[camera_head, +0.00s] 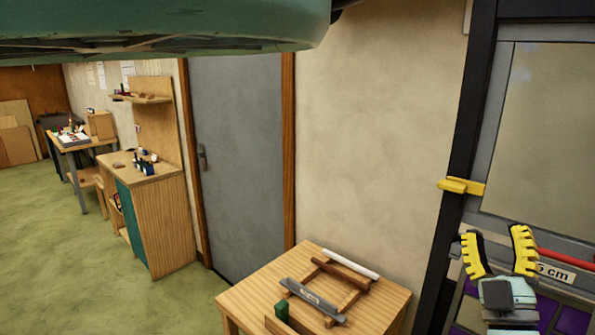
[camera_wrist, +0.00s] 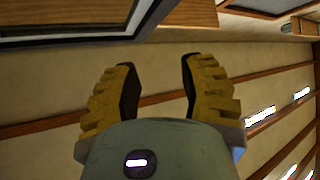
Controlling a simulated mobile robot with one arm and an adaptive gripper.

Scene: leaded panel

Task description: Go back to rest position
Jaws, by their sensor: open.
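My gripper (camera_head: 498,252) is at the lower right of the head view, in front of the leaded panel. Its two yellow ridged fingers stand apart, pointing up, with nothing seen between them. In the wrist view the gripper (camera_wrist: 158,85) also shows open fingers with only a beige surface and brown beams behind. The leaded panel (camera_head: 545,130) has a dark outer frame, a grey inner strip and a large pale pane. Purple panes (camera_head: 470,314) show low down, partly hidden by my gripper. A strip labelled with "5 cm" (camera_head: 556,272) is just right of the fingers.
A yellow piece (camera_head: 462,186) juts from the panel's frame. A red bar (camera_head: 568,259) is beside my gripper. A wooden table (camera_head: 250,298) holds a rack with several bars (camera_head: 313,298) and a green block (camera_head: 282,311). A grey door (camera_head: 238,150) and workbench (camera_head: 165,220) stand left; green floor is open.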

